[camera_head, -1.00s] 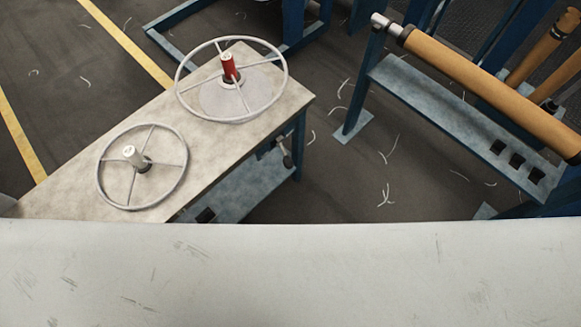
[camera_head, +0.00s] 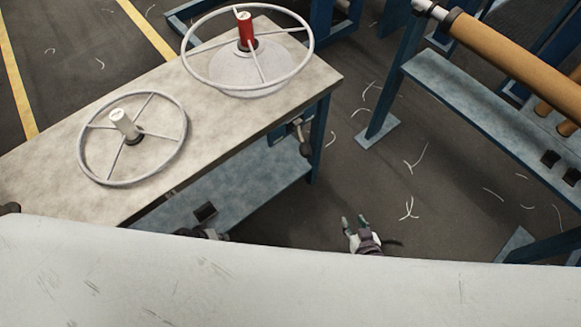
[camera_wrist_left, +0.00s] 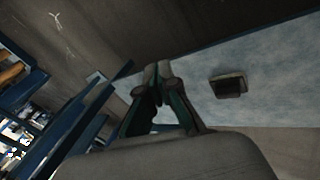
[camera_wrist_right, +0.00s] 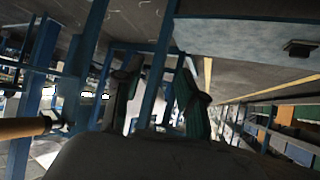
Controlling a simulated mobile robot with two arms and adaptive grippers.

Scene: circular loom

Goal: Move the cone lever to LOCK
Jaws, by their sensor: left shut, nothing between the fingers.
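I cannot tell for sure which part is the cone lever, and no LOCK marking is readable. On the bench, one spoked ring has a red spool (camera_head: 246,29) at its hub above a pale round base. A second ring has a white spool (camera_head: 122,121). A small dark handle (camera_head: 304,138) is mounted at the bench's right edge. My left gripper (camera_wrist_left: 158,78) is shut and empty; in the head view only a dark bit shows beside the lower shelf. My right gripper (camera_head: 354,222) is open and empty over the floor, right of the bench; its fingers part in the right wrist view (camera_wrist_right: 158,90).
The bench top (camera_head: 60,165) is pale, with a blue lower shelf (camera_head: 240,190) holding a dark square. A blue rack with a brown roll (camera_head: 520,55) stands at the right. Floor with scattered white threads is open between them. A broad pale surface (camera_head: 250,285) fills the foreground.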

